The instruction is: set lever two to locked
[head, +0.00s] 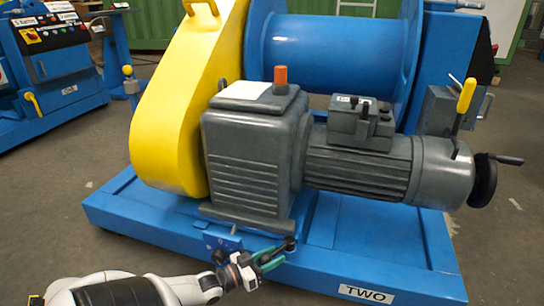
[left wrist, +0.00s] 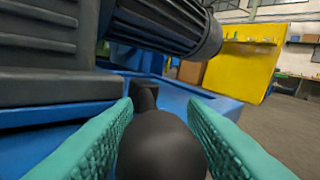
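The blue machine marked TWO (head: 368,293) fills the middle of the head view. A black lever with a round knob (head: 290,243) is low at its front, near a small blue bracket (head: 222,240). The rest of the lever is partly hidden by my gripper. My left gripper (head: 272,258) has green fingers and is at the knob. In the left wrist view the black ball knob (left wrist: 160,148) sits between the two fingers, with its short stem (left wrist: 146,95) beyond. The fingers are apart; I cannot tell whether they touch the knob. My right gripper is not in view.
Above the lever stand a grey gearbox (head: 250,155) and a motor (head: 365,165). A yellow-handled lever (head: 465,97) is at the right. The blue base (head: 390,250) juts out near my gripper. Another blue machine (head: 55,70) is at the left. Floor is clear at the front right.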

